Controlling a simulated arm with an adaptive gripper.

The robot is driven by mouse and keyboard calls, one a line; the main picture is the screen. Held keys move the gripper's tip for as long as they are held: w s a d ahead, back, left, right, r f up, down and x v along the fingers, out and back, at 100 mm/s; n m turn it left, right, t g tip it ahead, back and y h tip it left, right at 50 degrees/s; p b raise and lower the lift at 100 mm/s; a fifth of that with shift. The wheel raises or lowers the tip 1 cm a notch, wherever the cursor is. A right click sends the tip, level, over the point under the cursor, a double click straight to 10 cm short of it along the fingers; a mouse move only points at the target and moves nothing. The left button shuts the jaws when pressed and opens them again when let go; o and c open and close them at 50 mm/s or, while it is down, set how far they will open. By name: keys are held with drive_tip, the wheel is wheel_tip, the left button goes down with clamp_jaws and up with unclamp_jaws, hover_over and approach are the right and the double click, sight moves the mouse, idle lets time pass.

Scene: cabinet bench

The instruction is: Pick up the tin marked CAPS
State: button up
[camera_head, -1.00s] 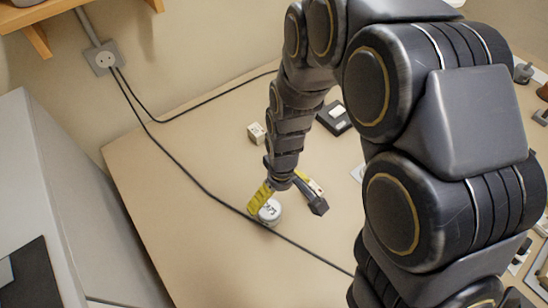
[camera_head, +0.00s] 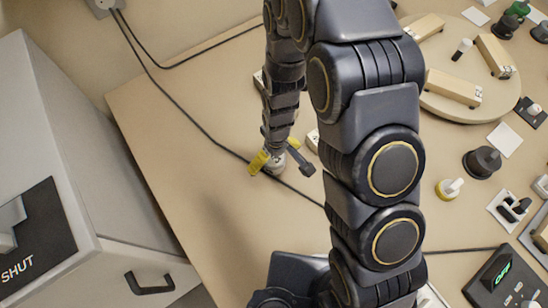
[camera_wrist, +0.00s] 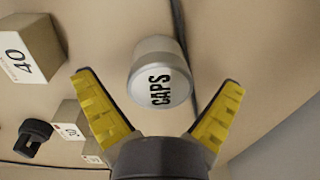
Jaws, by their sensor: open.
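The tin marked CAPS (camera_wrist: 158,70) is a small pale grey round tin with black lettering on its lid. In the wrist view it stands between and just beyond the two yellow-padded fingers of my gripper (camera_wrist: 160,100), which are spread wide apart. No finger visibly touches it. In the head view the tin (camera_head: 276,164) stands on the bench beside the black cable, partly hidden by my gripper (camera_head: 281,166), which is above it and open.
A block marked 40 (camera_wrist: 28,50), a smaller block (camera_wrist: 72,118) and a black knob (camera_wrist: 35,135) are left of my gripper. A black cable (camera_head: 215,140) runs by the tin.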

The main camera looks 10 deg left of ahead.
drive_tip(key=c, duration=1.2)
